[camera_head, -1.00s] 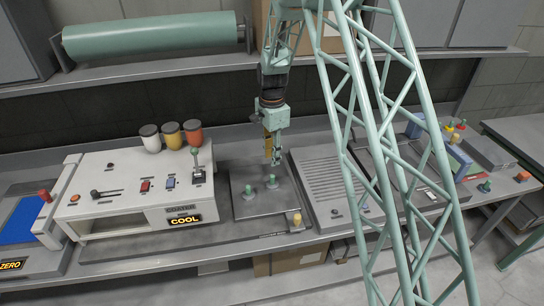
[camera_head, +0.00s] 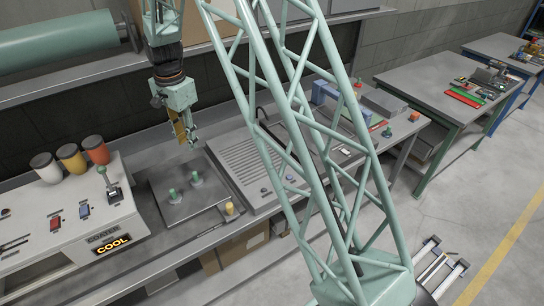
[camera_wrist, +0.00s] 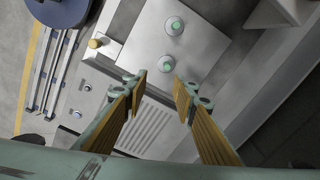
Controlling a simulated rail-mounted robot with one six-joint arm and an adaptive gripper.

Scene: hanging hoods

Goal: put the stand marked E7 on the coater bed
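The coater (camera_head: 80,222), a pale box with a lit COOL sign, stands at the left in the head view. A grey square plate (camera_head: 160,211) with two green-topped knobs (camera_head: 196,179) lies to its right; the plate also shows in the wrist view (camera_wrist: 210,45). I cannot make out any E7 mark, so I cannot tell which thing is the stand. My gripper (camera_head: 189,136) is above the bench near the plate's back edge. In the wrist view my gripper (camera_wrist: 160,92) is open, with nothing between its fingers.
A ribbed grey panel (camera_head: 250,165) lies right of the plate. A yellow knob (camera_head: 229,208) is at the bench front. A green roller (camera_head: 60,42) is on the shelf above. Further tables (camera_head: 430,92) stand at the right.

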